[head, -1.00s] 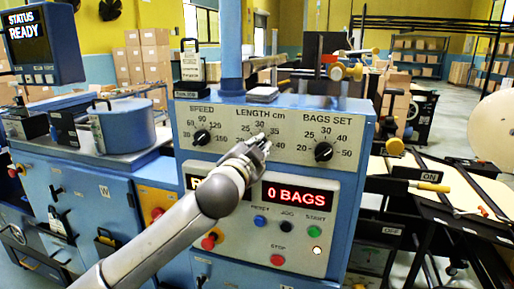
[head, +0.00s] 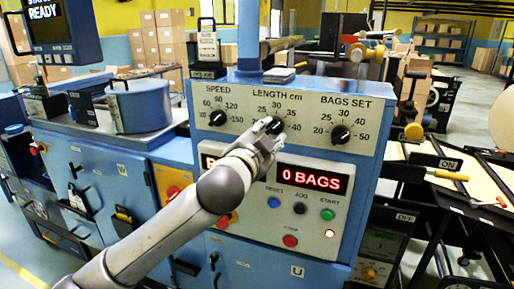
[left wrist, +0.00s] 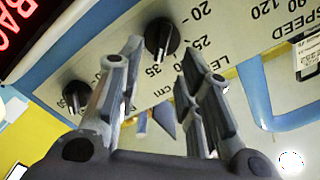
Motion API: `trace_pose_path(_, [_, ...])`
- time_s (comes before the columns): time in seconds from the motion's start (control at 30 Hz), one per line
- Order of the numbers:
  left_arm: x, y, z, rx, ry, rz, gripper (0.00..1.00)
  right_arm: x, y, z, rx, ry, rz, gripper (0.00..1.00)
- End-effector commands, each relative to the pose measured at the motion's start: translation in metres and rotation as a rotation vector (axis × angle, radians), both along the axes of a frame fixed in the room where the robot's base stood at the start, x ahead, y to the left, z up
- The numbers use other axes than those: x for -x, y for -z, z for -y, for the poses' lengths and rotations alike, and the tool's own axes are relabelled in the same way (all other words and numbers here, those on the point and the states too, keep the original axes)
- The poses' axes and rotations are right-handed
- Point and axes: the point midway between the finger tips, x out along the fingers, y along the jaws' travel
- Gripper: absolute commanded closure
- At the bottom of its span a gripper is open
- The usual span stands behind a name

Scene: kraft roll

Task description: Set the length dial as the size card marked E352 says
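The length dial (head: 274,123) is a black knob on the cream panel of the blue machine, under the LENGTH cm scale. My left gripper (head: 269,131) is in front of it and partly covers it in the head view. In the left wrist view the length dial (left wrist: 161,37) appears upside down, between and just beyond the fingertips of my left gripper (left wrist: 160,52), which is open. My right gripper is not in view.
The speed dial (head: 217,117) is left of it and the bags set dial (head: 340,134) right. A display (head: 314,179) reads 0 BAGS above several buttons.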

Motion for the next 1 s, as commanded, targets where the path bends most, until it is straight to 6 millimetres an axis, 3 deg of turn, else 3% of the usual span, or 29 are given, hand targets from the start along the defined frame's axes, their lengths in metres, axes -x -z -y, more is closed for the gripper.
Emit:
trace_pose_path(0.2, [0.036,0.001,-0.012,-0.001,0.001,0.000,0.67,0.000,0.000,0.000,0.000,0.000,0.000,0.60])
trace_pose_path(0.43, [0.063,0.001,-0.020,-0.001,0.000,0.000,0.67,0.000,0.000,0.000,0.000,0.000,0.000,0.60])
trace_pose_path(1.0, [0.072,0.006,-0.024,0.004,-0.001,-0.013,0.67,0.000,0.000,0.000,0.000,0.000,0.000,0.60])
